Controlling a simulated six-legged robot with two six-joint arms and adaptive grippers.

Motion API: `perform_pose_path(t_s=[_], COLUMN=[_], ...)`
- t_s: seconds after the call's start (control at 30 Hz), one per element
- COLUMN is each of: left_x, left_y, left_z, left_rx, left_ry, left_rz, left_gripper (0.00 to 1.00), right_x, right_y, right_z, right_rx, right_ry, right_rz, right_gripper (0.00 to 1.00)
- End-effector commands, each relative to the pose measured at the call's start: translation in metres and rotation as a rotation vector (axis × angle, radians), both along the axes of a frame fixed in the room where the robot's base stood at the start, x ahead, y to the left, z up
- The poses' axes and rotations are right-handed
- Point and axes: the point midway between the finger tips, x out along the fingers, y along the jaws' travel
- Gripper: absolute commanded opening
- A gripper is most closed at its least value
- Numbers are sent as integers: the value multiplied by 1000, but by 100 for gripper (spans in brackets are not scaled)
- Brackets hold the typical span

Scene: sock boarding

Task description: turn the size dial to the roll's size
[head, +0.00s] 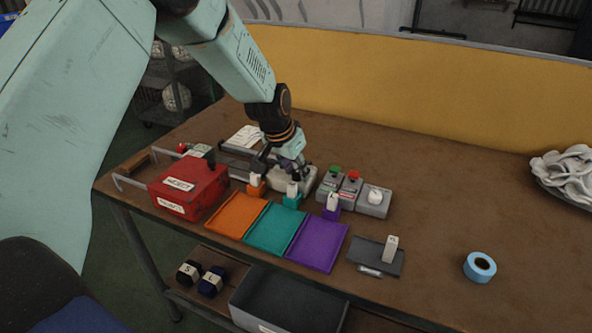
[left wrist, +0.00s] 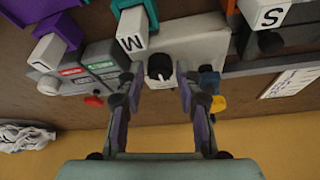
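The size dial (left wrist: 160,68) is a black knob with a white pointer mark on a pale box (left wrist: 185,43); in the left wrist view the mark points toward the bottom. In the head view the pale box (head: 293,180) stands behind the coloured trays. My left gripper (head: 292,166) is over the box. In the left wrist view its two fingers (left wrist: 159,90) are apart, one on each side of the dial; contact cannot be told. Two dark rolls with pale bands, one marked S (head: 188,272) and one seemingly L (head: 211,281), lie below the tabletop. My right gripper is not in view.
Orange (head: 236,215), teal (head: 270,228) and purple (head: 317,246) trays lie in front, with white tags behind them. A red box (head: 188,187) stands left; a button box (head: 350,186) stands right. A blue ring roll (head: 480,267) lies farther right, where the table is mostly clear.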

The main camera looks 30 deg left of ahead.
Motion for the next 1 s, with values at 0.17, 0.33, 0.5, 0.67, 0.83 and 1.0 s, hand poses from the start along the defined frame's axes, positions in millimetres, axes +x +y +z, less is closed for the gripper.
perform_pose_path(t_s=[0.17,0.33,0.5,0.67,0.83,1.0], left_x=[2,3,3,3,3,3], left_y=[0,0,0,0,0,1], left_z=[-1,-1,-1,0,0,0], left_rx=[0,0,0,0,0,0], left_ry=[0,0,0,0,-1,-3], left_rz=[0,0,0,0,-2,-31], left_gripper=[35,27,13,0,0,0], right_x=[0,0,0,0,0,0], right_y=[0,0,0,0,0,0], right_z=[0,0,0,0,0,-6], right_rx=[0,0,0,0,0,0], right_ry=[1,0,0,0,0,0], right_rz=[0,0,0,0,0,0], right_gripper=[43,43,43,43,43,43])
